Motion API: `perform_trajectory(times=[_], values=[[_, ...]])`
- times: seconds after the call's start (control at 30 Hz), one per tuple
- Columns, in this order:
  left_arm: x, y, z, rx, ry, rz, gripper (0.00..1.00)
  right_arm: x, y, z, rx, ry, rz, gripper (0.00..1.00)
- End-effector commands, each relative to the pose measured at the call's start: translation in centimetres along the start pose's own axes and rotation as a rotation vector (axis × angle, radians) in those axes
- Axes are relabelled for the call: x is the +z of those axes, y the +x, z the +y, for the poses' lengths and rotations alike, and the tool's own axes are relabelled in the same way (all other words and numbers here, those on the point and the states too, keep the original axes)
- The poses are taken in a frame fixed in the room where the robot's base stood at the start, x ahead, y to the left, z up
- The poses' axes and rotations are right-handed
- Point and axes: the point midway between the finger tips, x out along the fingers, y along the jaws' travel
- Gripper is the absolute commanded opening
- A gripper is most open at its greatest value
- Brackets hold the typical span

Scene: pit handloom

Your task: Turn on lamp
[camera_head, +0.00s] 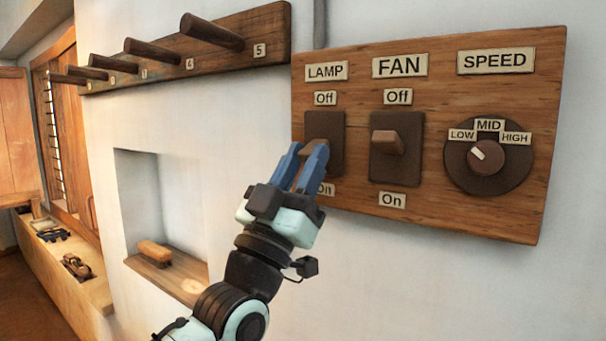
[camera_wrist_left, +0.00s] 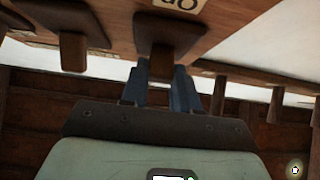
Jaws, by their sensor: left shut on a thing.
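The lamp switch (camera_head: 333,128) is a dark plate with a brown lever, on a wooden panel (camera_head: 430,60) on the wall. Its label reads LAMP (camera_head: 327,71), with Off above and On below, the On label partly hidden by my gripper. My left gripper (camera_head: 313,160) has its blue fingers closed around the lamp lever. In the left wrist view the lever (camera_wrist_left: 163,62) sits between the two fingers (camera_wrist_left: 168,92). The lever's exact tilt is hard to tell behind the fingers. My right gripper is not in view.
The fan switch (camera_head: 388,142) is just right of the lamp switch, and the speed knob (camera_head: 486,156) is farther right. A peg rack (camera_head: 262,35) is at upper left. A wall niche (camera_head: 150,190) holds a small wooden-handled object (camera_head: 154,250).

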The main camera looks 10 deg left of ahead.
Motion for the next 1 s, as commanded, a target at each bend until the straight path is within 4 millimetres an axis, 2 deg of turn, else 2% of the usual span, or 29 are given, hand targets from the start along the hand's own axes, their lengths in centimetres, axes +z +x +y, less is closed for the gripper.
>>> perform_trajectory(times=[0.57, 0.6, 0.67, 1.0], values=[[0.26, -0.02, -0.01, 0.001, 0.001, 0.033, 0.00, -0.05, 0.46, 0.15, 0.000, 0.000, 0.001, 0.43], [0.26, -0.02, -0.01, 0.001, 0.001, 0.033, 0.36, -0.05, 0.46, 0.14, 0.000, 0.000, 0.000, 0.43], [0.25, -0.02, -0.01, 0.001, 0.001, 0.034, 0.55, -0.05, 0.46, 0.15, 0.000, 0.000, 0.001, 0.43], [0.24, -0.29, 0.01, 0.001, 0.001, 0.034, 0.55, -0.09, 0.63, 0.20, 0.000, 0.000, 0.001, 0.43]])
